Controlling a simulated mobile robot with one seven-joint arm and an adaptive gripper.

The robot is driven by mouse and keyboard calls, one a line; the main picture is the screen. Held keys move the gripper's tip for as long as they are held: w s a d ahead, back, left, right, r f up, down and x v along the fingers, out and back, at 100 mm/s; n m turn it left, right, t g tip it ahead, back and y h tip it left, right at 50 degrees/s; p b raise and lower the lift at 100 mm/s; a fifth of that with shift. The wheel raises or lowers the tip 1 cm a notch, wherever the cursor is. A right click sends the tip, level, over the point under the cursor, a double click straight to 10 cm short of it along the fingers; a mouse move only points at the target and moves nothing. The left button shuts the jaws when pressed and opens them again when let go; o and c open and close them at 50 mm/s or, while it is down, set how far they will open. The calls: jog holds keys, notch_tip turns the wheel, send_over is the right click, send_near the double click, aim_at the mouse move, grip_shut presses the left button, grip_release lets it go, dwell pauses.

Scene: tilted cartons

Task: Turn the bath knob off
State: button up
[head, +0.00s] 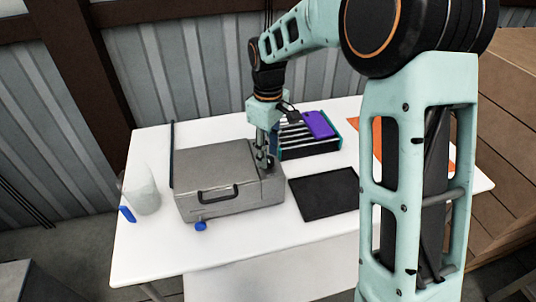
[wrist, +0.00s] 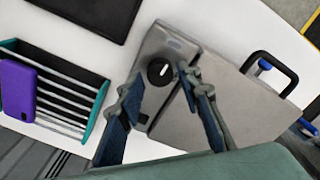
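The bath is a grey metal box (head: 215,181) with a black handle on the white table; its top fills the middle of the wrist view (wrist: 235,110). The bath knob (wrist: 160,71) is a round black dial with a white mark, set on the narrow strip at one end of the bath's top. In the head view the knob is hidden by my gripper (head: 266,158). In the wrist view my gripper (wrist: 162,84) is open, with one finger on each side of the knob and nothing held. I cannot tell whether the fingers touch it.
A rack (head: 310,146) with a purple phone-like item (head: 318,124) stands behind right. A black flat pad (head: 325,193) lies right of the bath. A whitish container (head: 142,190) is at left. A blue fitting (head: 200,226) sticks out at the bath's front.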

aim_at(269, 158)
notch_tip(269, 158, up, 11)
dwell(0.3)
jog(key=shift+w, duration=0.1)
